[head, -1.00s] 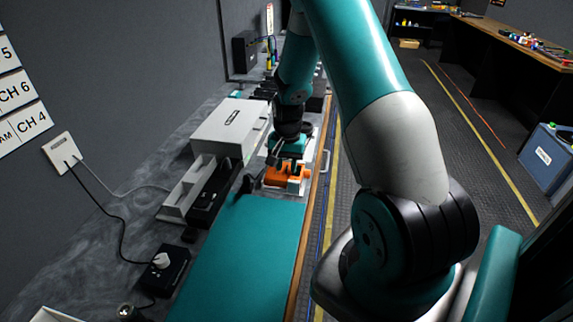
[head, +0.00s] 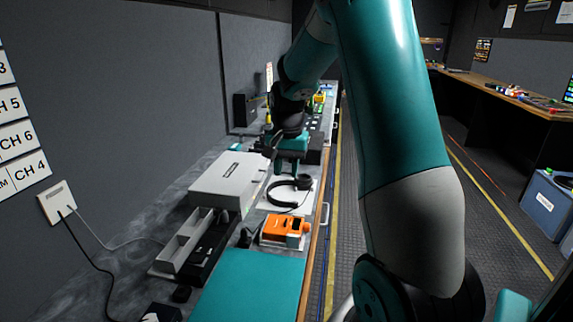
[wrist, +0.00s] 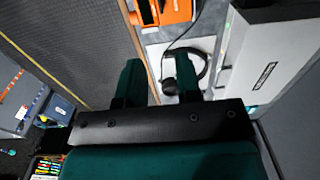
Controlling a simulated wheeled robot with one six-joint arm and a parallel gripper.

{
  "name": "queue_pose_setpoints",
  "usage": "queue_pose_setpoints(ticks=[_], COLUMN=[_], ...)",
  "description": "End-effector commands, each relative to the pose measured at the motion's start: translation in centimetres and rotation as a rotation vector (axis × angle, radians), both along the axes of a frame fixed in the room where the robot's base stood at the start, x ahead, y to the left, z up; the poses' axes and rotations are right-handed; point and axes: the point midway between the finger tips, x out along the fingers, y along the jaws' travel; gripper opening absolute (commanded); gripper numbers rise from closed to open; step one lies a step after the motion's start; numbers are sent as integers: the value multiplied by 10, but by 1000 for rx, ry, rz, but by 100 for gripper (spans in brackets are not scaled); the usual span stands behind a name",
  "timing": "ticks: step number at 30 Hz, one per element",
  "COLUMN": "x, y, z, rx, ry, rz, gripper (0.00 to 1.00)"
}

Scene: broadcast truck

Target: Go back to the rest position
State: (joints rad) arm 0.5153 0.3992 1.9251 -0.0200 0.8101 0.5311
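My gripper (wrist: 158,80) shows in the wrist view with its two teal fingers apart and nothing between them. In the head view my gripper (head: 290,166) hangs above the bench near a black headset (head: 290,190). The headset lies on a white sheet and also shows beyond the fingers in the wrist view (wrist: 203,72). An orange device (head: 284,230) sits on the bench nearer to me, apart from my gripper; the wrist view shows it too (wrist: 174,12).
A white box (head: 228,180) and a grey divided tray (head: 190,240) stand left of the headset. A teal mat (head: 250,285) covers the near bench. A blue case (head: 552,200) stands at the right. The floor aisle is open.

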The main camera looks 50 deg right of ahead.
Motion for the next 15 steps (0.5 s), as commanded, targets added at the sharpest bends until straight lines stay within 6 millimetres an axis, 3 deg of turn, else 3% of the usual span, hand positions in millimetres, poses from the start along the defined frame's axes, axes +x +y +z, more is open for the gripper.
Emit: queue_pose_setpoints(ticks=[6,15], x=[0,0], y=[0,0], z=[17,19], rx=[0,0], ry=[0,0], rz=[0,0], gripper=[32,32])
